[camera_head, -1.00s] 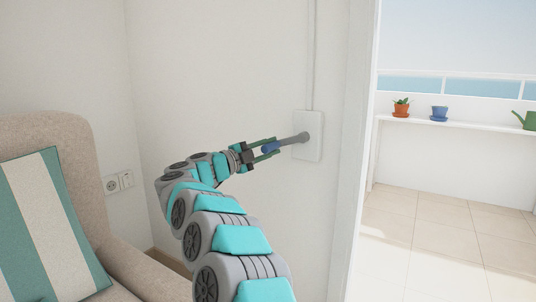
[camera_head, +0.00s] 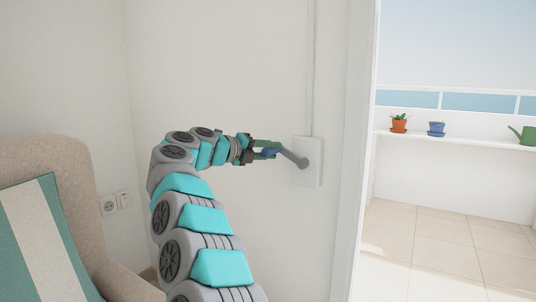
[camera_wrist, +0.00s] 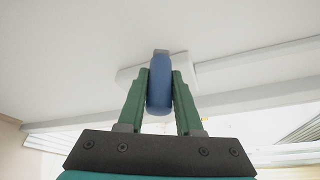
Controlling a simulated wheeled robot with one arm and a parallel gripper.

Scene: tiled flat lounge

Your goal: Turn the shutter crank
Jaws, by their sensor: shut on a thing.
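The shutter crank is a grey arm (camera_head: 292,157) on a white wall box (camera_head: 307,172), with a blue handle (camera_head: 268,153) at its free end. In the head view the crank arm slants from the box up and to the left. My gripper (camera_head: 266,149) has its green fingers on either side of the blue handle and is shut on it. In the wrist view the blue handle (camera_wrist: 160,85) stands between the two green fingers, with the pale box behind it. Part of the handle is hidden by a finger in the head view.
At the right is an opening to a balcony with a shelf (camera_head: 470,139) of pots and a green watering can (camera_head: 525,135).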

